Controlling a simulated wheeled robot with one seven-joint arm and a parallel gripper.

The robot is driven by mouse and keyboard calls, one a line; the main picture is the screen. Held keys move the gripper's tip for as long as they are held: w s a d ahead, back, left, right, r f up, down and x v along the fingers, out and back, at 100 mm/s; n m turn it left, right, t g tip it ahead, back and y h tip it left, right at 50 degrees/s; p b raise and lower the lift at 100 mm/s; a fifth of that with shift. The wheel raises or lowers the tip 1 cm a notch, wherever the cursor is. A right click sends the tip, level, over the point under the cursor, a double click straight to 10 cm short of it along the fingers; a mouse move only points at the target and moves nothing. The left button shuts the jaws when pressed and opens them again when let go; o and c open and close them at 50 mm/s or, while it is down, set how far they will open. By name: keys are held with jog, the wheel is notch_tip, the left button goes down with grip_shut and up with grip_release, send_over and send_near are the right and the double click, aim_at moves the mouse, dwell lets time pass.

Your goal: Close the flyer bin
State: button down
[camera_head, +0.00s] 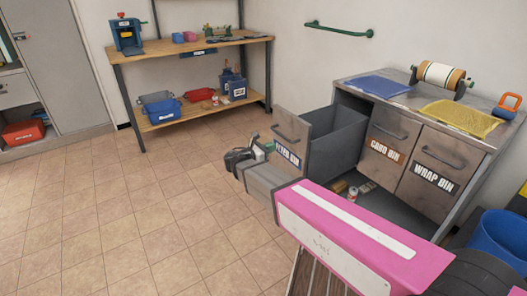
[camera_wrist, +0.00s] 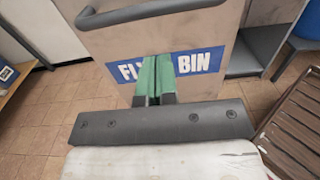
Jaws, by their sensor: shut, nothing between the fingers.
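The flyer bin (camera_head: 293,142) is a grey metal pull-out bin at the left end of the cabinet, drawn out with its open top showing. Its front panel has a dark bar handle and a blue FLYER BIN label, partly covered in both views. The panel fills much of the wrist view (camera_wrist: 108,48). My gripper (camera_head: 266,148) is in front of the panel, below the handle. In the wrist view, its green fingers (camera_wrist: 154,72) are shut together with nothing between them, over the middle of the label. I cannot tell whether the fingertips touch the panel.
The cabinet (camera_head: 350,88) also has a card bin (camera_head: 383,148) and a wrap bin (camera_head: 436,170), both shut. Small items lie on its lower shelf. A slatted brown thing (camera_wrist: 300,125) is at right in the wrist view. A workbench (camera_head: 160,48) stands behind. Tiled floor at left is clear.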

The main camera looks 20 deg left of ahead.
aim_at(352, 116)
jog(key=x, duration=0.7)
jog(key=shift+w, duration=0.15)
jog(key=shift+d, duration=0.1)
jog(key=x, duration=4.1)
jog(key=shift+w+d+r, duration=0.15)
jog(key=shift+w+d, duration=0.1)
jog(key=shift+w, duration=0.15)
